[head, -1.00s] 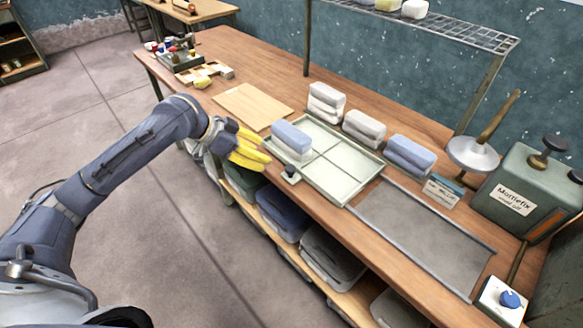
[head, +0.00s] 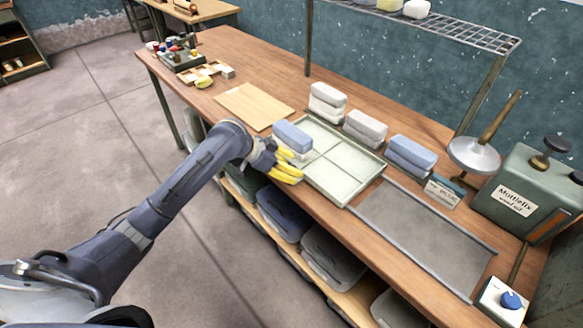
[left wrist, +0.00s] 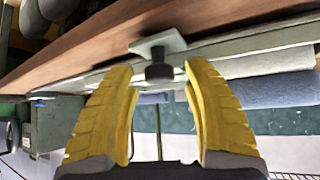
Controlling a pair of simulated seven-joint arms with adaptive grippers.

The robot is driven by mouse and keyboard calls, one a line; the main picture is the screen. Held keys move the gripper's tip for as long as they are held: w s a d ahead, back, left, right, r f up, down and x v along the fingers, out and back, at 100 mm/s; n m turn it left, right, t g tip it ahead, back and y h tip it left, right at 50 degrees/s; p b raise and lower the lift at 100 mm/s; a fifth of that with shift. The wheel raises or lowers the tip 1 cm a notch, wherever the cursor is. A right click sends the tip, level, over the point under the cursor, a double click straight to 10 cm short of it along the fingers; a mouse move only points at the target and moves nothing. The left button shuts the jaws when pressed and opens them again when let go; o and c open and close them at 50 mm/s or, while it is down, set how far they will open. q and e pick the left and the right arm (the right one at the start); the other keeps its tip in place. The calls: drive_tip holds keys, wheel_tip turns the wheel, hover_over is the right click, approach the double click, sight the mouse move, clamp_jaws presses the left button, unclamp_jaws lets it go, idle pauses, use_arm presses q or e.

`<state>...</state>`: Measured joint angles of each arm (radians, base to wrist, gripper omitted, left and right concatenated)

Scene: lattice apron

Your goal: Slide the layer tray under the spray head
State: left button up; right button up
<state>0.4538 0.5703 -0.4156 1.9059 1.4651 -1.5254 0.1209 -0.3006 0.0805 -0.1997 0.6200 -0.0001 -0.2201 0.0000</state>
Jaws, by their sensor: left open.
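The pale green layer tray (head: 345,188) lies on the workbench, divided into compartments. My left gripper (head: 302,169), with yellow fingers, is open at the tray's front edge and covers the tray's handle in the head view. In the left wrist view, the handle's dark knob (left wrist: 159,70) on a pale plate (left wrist: 158,45) lies between the open fingertips, with a gap on both sides. A silver cone-shaped disc (head: 474,155), apparently the spray head, stands at right beside the green tank (head: 519,194). My right gripper is out of view.
A grey bed (head: 425,235) with raised side rails adjoins the tray's right and looks clear. Grey (head: 365,128) and blue (head: 412,152) stacks stand behind the tray. A wooden board (head: 252,106) lies left. A blue-knobbed box (head: 506,302) is at the right front.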

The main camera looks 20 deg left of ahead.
use_arm(q)
drive_tip(key=shift+w+d+f, duration=0.1)
drive_tip(key=shift+d+f, duration=0.05)
drive_tip(key=shift+f, duration=0.05)
drive_tip(key=shift+c, duration=0.3)
clamp_jaws()
